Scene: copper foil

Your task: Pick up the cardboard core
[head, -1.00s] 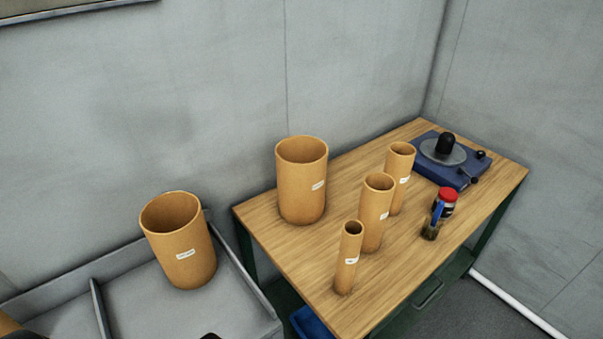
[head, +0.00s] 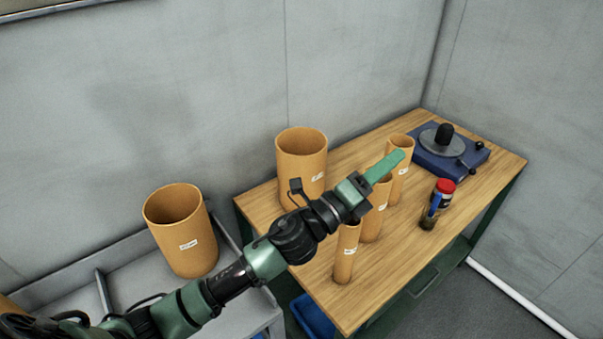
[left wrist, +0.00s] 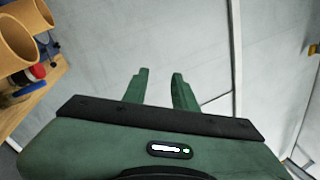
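Several tan cardboard cores with white labels are in the head view. On the wooden table stand a wide core (head: 301,150), a thin core (head: 344,262), a middle-sized core (head: 372,227) and another behind it (head: 399,144). One wide core (head: 178,238) stands in the grey tray at left. My left gripper (head: 396,160) shows in front of the table cores and covers parts of them. In the left wrist view its fingers (left wrist: 158,73) are apart with nothing between them. Cores (left wrist: 22,28) show at that view's upper left. My right gripper is not in view.
The wooden table (head: 345,310) also holds a blue device with a round plate (head: 450,160) and a red-lidded jar (head: 442,194) with a blue-handled tool beside it. The grey divided tray (head: 225,285) adjoins the table at left. Grey walls close off the back and right.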

